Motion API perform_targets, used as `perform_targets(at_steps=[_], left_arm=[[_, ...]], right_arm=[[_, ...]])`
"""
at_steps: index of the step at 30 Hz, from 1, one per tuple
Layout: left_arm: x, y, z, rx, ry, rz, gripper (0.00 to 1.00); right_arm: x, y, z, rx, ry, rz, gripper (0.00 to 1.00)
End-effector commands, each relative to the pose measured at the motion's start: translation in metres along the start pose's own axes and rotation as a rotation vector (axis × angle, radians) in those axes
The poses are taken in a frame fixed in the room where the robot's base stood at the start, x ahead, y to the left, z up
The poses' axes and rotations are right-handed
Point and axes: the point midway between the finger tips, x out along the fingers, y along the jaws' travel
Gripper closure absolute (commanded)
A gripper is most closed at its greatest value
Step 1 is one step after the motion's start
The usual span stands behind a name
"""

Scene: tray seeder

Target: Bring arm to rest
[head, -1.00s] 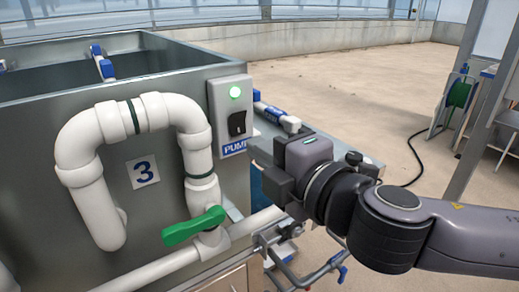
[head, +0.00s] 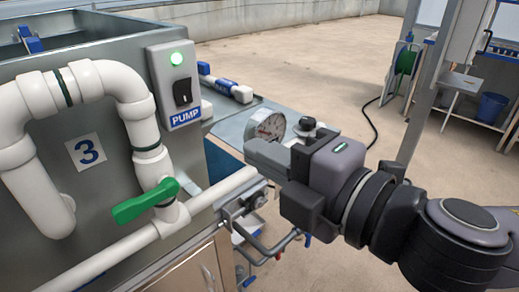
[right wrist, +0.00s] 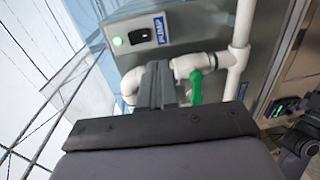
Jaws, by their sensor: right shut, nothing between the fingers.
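My right gripper (head: 262,157) is in the middle of the head view, in front of the side shelf and to the right of the tank. Its fingers are shut with nothing between them; they also show together in the right wrist view (right wrist: 158,82). The gripper is apart from the green valve handle (head: 146,200) and the pump switch box (head: 173,85), whose lamp glows green. Both also show beyond the fingers in the right wrist view, the handle (right wrist: 196,87) and the box (right wrist: 141,38). My left gripper is not in view.
White pipes (head: 105,85) run along the metal tank (head: 95,120) marked 3. A round gauge (head: 268,127) stands behind the gripper near the shelf (head: 228,125). A hose reel (head: 407,60) and blue bucket (head: 491,107) are at the back right. Open floor lies between.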

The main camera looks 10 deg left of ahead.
Motion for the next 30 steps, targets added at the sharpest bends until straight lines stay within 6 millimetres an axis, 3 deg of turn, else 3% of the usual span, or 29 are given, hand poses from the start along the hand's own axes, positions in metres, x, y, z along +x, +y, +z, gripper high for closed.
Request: perform_targets(at_steps=[8, 17, 25, 30], left_arm=[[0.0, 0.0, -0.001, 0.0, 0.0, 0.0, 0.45], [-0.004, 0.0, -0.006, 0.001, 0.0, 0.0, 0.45], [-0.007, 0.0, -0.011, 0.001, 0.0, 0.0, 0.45], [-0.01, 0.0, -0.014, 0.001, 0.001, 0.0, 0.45]], right_arm=[[0.002, -0.001, -0.001, 0.024, 0.006, 0.001, 1.0], [0.017, -0.012, 0.0, 0.324, 0.043, 0.036, 1.0], [0.027, -0.035, 0.024, 0.661, 0.014, 0.085, 1.0], [0.027, -0.065, 0.048, 0.871, -0.046, 0.112, 1.0]])
